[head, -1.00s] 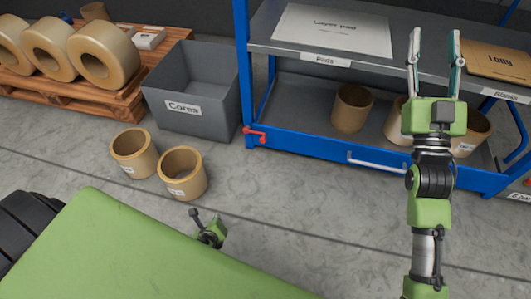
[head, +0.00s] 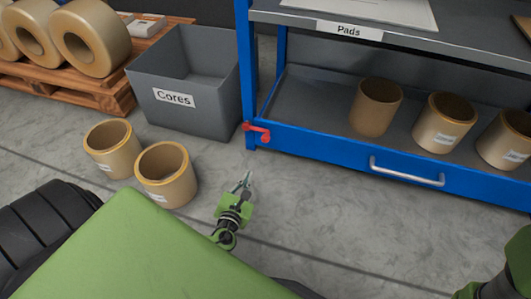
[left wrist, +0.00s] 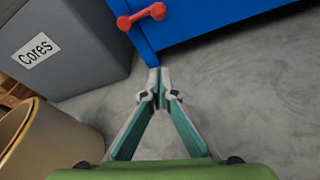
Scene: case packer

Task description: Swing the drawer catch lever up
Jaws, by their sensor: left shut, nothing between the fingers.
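The red drawer catch lever (head: 257,131) is on the left front corner of the blue drawer (head: 330,154), by the shelf post. It lies roughly level, slanting slightly down to the right in the head view. It also shows at the top of the left wrist view (left wrist: 141,16). My left gripper (head: 247,176) is shut and empty, in front of the lever and below it in the picture, apart from it. In the left wrist view its fingertips (left wrist: 159,75) meet below the lever. My right gripper is out of view; only a green part of my arm shows at the lower right.
A grey Cores bin (head: 190,110) stands left of the drawer. Two cardboard cores, one (head: 112,148) beside another (head: 167,175), stand on the floor near my left gripper. The drawer holds several cores and has a pale handle (head: 407,172). Floor before the drawer is clear.

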